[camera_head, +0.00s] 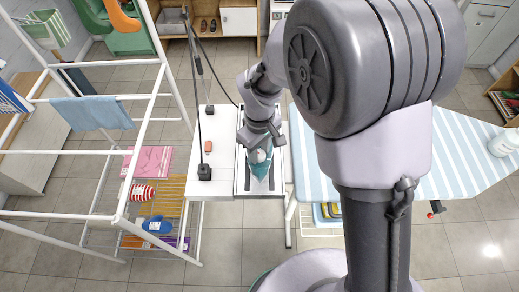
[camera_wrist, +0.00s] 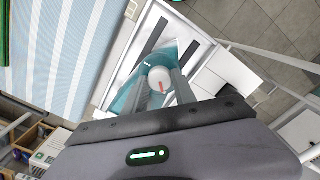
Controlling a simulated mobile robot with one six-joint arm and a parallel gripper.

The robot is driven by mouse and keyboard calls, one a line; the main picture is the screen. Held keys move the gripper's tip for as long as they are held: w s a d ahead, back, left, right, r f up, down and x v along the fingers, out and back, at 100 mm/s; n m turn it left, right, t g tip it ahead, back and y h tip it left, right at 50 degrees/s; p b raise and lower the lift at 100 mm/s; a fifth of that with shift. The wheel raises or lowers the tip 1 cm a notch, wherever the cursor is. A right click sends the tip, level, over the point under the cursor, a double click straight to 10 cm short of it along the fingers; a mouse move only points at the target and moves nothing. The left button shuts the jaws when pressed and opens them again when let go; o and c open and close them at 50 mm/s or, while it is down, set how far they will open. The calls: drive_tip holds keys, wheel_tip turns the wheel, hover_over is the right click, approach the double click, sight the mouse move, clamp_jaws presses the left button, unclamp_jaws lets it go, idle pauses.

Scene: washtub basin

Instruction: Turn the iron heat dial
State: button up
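The teal iron (camera_head: 260,172) rests on a white stand with dark strips (camera_head: 240,182), at the left end of the ironing board. In the wrist view the iron (camera_wrist: 135,92) shows its round white heat dial (camera_wrist: 159,74) with a red mark. My gripper (camera_head: 260,143) is right above the iron in the head view. In the wrist view my gripper (camera_wrist: 160,88) has its two grey fingers apart, one on either side of the dial. I cannot tell whether the fingers touch it. The lower part of the dial area is partly hidden by my gripper.
The blue-striped ironing board (camera_head: 460,160) lies to the right, with a white bottle (camera_head: 503,143) on it. A white drying rack (camera_head: 125,200) stands at left. A thin dark pole (camera_head: 197,110) rises from the white table just left of the iron.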

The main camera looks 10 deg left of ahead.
drive_tip(key=shift+m, duration=0.3)
clamp_jaws()
drive_tip(key=m+b, duration=0.1)
drive_tip(key=m, duration=0.3)
drive_tip(key=m+b, duration=0.1)
drive_tip(key=m, duration=0.4)
drive_tip(key=shift+f+m, duration=0.1)
drive_tip(key=shift+m, duration=0.3)
drive_tip(key=m+b, duration=0.2)
drive_tip(key=m, duration=0.3)
drive_tip(key=shift+m+b, duration=0.55)
drive_tip(key=shift+m, duration=1.85)
drive_tip(key=o, duration=1.2)
unclamp_jaws()
drive_tip(key=shift+c, duration=0.2)
